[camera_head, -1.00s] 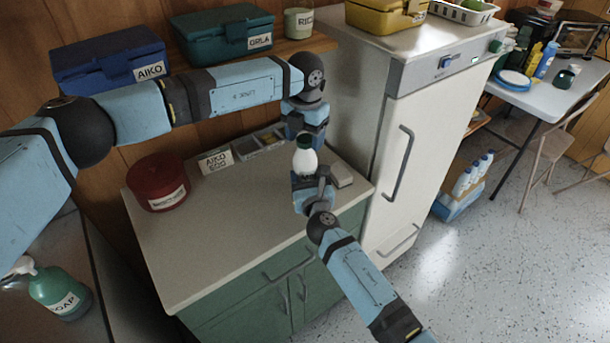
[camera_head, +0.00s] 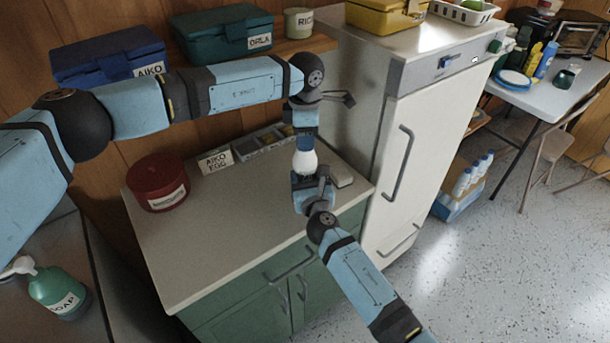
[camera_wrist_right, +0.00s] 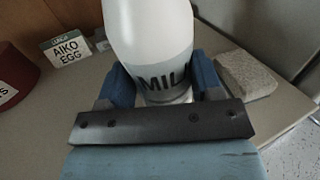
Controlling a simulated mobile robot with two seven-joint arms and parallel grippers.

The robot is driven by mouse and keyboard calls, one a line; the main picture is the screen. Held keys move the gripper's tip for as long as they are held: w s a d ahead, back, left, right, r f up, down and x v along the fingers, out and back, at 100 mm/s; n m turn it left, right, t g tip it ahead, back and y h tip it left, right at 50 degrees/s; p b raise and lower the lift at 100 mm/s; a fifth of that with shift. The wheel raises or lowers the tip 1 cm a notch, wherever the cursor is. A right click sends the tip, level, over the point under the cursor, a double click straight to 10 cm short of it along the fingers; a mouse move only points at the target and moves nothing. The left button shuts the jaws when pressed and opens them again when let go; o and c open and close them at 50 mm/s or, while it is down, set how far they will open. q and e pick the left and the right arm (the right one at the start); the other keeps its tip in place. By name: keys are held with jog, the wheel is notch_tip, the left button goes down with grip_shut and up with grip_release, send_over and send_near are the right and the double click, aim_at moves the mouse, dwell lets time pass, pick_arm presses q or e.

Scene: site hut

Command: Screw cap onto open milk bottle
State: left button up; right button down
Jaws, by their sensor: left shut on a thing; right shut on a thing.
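The white milk bottle (camera_head: 305,161) stands upright above the front right part of the counter. My right gripper (camera_head: 309,184) is shut on its lower body. In the right wrist view, the blue fingers flank the bottle (camera_wrist_right: 150,40), whose label reads "MIL"; its top is out of frame there. My left gripper (camera_head: 304,146) points down right over the bottle's mouth, shut. The dark cap is hidden by the left gripper, at the bottle's top. I cannot tell how the cap sits on the neck.
The counter (camera_head: 220,225) holds a red round tin (camera_head: 158,183), an "AIKO EGG" card (camera_head: 215,161), a sectioned tray (camera_head: 262,144) and a pale block (camera_head: 340,175) beside my right gripper. The white fridge (camera_head: 425,140) stands close on the right. The counter's front left is clear.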

pick_arm(q)
jog(key=o, duration=1)
jog(key=shift+r, duration=2.3)
jog(key=shift+c, duration=0.3)
jog(key=n, duration=0.2)
jog(key=shift+d+r+n, duration=0.1)
jog(key=shift+r+n, duration=0.3)
jog(key=n, duration=0.1)
jog(key=r+n, duration=0.1)
jog(key=n, duration=0.1)
jog(key=shift+r+n, duration=0.1)
jog(key=shift+n, duration=0.2)
jog(key=n, duration=0.1)
jog(key=r+n, duration=0.1)
jog(key=n, duration=0.3)
jog(key=shift+r, duration=0.25)
